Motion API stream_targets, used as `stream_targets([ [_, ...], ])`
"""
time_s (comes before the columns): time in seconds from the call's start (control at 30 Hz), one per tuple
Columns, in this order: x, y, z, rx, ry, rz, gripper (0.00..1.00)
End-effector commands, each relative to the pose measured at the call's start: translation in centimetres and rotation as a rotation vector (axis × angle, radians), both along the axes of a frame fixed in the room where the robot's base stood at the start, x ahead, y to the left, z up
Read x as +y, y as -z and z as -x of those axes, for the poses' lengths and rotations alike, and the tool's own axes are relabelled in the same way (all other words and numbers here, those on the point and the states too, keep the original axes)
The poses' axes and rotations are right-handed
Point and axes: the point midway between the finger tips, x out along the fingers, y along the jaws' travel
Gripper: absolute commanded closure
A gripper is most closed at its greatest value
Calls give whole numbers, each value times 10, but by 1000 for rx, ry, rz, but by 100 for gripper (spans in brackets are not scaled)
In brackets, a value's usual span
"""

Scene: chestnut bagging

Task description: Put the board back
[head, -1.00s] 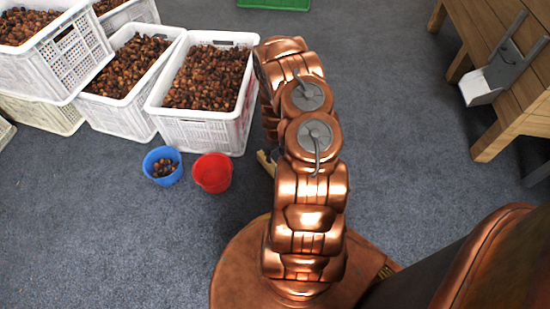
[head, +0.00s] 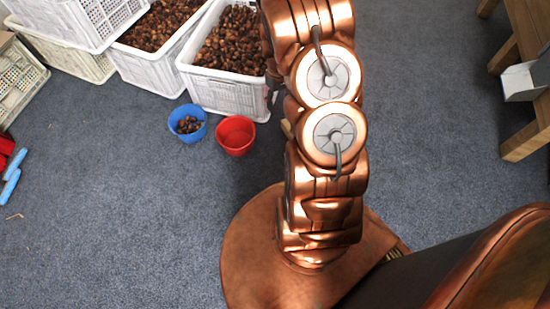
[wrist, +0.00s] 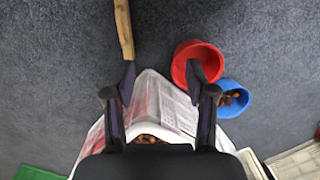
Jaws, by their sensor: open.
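No board is clearly recognisable as such. A narrow, light wooden piece (wrist: 123,28) runs in from the top edge of the wrist view and ends beside my left finger's tip. I cannot tell whether they touch, or whether it is part of a board. In the head view only a small pale bit of wood (head: 287,129) shows beside my arm. My gripper (wrist: 162,72) is open, with nothing between its fingers, above the edge of a white crate (wrist: 165,100). In the head view my gripper is hidden by my arm.
A red bucket (head: 235,135) and a blue bucket (head: 187,122) holding chestnuts stand before the white crate (head: 222,90) of chestnuts. More crates (head: 135,62) stand left. A wooden bench (head: 525,140) is at right. Red and blue items (head: 10,175) lie far left. Floor between is clear.

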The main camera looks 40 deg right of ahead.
Motion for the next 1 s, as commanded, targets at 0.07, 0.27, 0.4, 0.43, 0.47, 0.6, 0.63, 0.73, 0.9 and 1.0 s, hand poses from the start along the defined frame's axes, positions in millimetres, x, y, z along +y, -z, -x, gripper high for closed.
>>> stream_targets([
  [0.07,18,-25,3,5,-7,-3,44],
  [0.27,62,-78,21,33,-19,-16,44],
  [0.4,93,-110,41,58,-30,-26,44],
  [0.43,100,-117,46,63,-33,-29,44],
  [0.47,106,-124,50,67,-35,-31,44],
  [0.6,135,-153,75,88,-51,-36,44],
  [0.63,141,-158,82,96,-54,-38,44],
  [0.73,159,-177,103,112,-68,-40,44],
  [0.9,187,-203,143,144,-96,-40,44],
  [1.0,201,-216,170,167,-113,-36,44],
])
